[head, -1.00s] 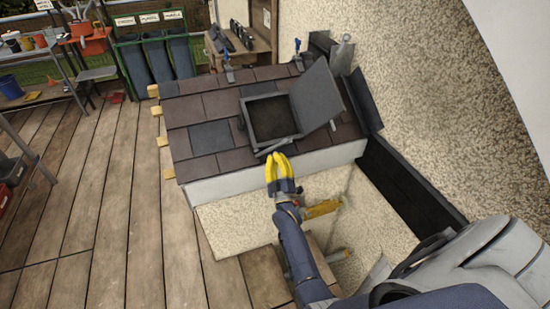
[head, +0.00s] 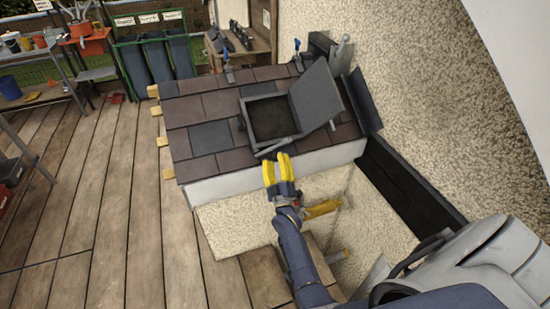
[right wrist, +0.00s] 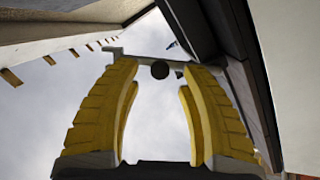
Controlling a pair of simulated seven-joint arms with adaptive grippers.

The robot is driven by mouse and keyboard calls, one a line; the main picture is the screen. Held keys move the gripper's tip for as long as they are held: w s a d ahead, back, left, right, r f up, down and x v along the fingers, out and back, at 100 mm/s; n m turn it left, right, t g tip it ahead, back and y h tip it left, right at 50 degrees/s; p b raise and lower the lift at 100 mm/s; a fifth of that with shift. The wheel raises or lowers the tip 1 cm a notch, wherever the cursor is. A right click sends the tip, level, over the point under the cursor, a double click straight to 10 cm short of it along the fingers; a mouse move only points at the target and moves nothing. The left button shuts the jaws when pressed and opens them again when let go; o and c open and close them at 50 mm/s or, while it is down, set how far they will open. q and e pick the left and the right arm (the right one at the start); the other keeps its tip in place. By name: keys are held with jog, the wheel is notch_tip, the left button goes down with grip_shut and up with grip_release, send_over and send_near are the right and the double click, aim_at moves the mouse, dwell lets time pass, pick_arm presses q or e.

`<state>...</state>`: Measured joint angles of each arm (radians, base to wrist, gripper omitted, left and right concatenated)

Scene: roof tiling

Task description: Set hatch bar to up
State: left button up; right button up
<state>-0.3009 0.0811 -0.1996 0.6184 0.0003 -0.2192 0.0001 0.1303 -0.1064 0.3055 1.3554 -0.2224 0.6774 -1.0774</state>
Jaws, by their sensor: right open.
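The roof hatch (head: 247,126) is a dark square frame set in the tiled roof. Its grey lid (head: 317,97) stands open, tilted to the right. The hatch bar (head: 273,148), a light grey bar, sits at the hatch's near edge. My right gripper (head: 277,164) is open, just below the bar at the roof's near edge. In the right wrist view, the pale bar (right wrist: 137,57) with a dark round end (right wrist: 160,71) appears between and beyond the yellow fingertips; I cannot tell whether they touch it. My left gripper is out of view.
A rough wall (head: 420,120) rises right of the roof. Blue clamps (head: 228,73) and a grey cylinder stand along the roof's far edge. Wooden batten ends stick out at left. The plank floor (head: 100,200) at left is mostly clear.

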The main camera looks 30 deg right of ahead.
jog(key=v, duration=1)
jog(key=shift+s, duration=0.25)
jog(key=shift+a+f, duration=0.1)
jog(key=shift+a, duration=0.05)
jog(key=a+f+m+g+y, duration=0.1)
jog(key=a+f+g+y, duration=0.2)
jog(key=f, duration=0.7)
jog(key=a+f+m+g+y, duration=0.2)
jog(key=a+f+g, duration=0.1)
jog(key=f, duration=0.8)
jog(key=s+a+f+g+y, duration=0.1)
jog(key=s+a+f+g, duration=0.15)
jog(key=s+f, duration=0.45)
jog(key=s+a+f+g+y, duration=0.1)
jog(key=s+a+f+g, duration=0.3)
jog(key=f, duration=0.6)
jog(key=s+d+f+g+y, duration=0.1)
jog(key=s+f+g, duration=0.1)
jog(key=s+f, duration=0.6)
jog(key=s+f+g, duration=0.2)
jog(key=s+f, duration=0.2)
jog(key=s, duration=0.7)
jog(key=s+d+f+g, duration=0.2)
jog(key=s, duration=0.8)
jog(key=s+d+f+n+g, duration=0.1)
jog(key=s+d+f+g, duration=0.1)
jog(key=s, duration=0.9)
jog(key=shift+s+d, duration=0.3)
jog(key=shift+d, duration=0.15)
